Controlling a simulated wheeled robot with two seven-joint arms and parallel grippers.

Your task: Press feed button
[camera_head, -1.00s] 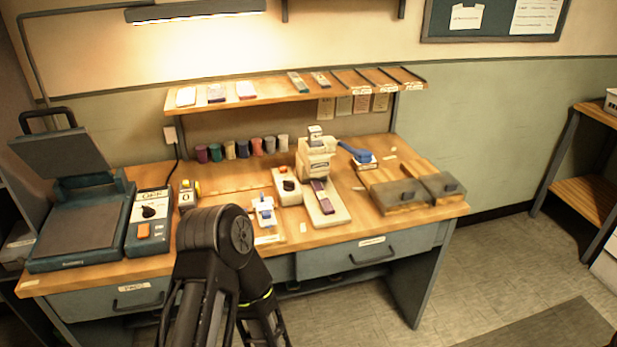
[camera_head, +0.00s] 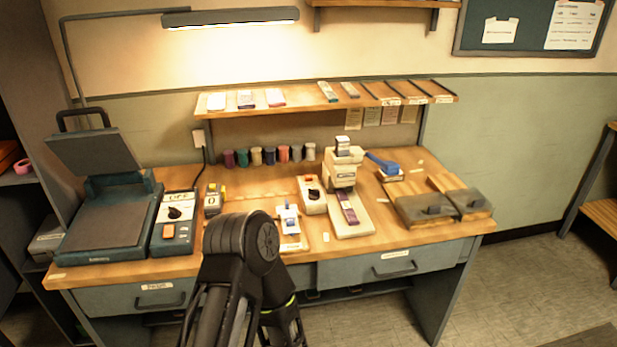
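No label that reads "feed" is legible. A control box (camera_head: 174,222) on the left of the bench has an OFF label, a black knob and an orange-red button (camera_head: 169,231). A smaller white box (camera_head: 313,194) beside the cream press (camera_head: 343,166) has a black knob and a small reddish spot on top. One of my black arms (camera_head: 245,250) rises in the lower middle and bends down again, hiding part of the bench's front. I cannot make out either gripper's fingertips. Nothing of mine visibly touches either box.
A teal plate press (camera_head: 108,225) stands open at the bench's left end. A white-and-blue tool (camera_head: 289,222), a blue-handled stamp (camera_head: 386,168) and grey blocks (camera_head: 424,209) share the wooden bench. A shelf (camera_head: 290,104) runs above. Open floor (camera_head: 530,280) lies at right.

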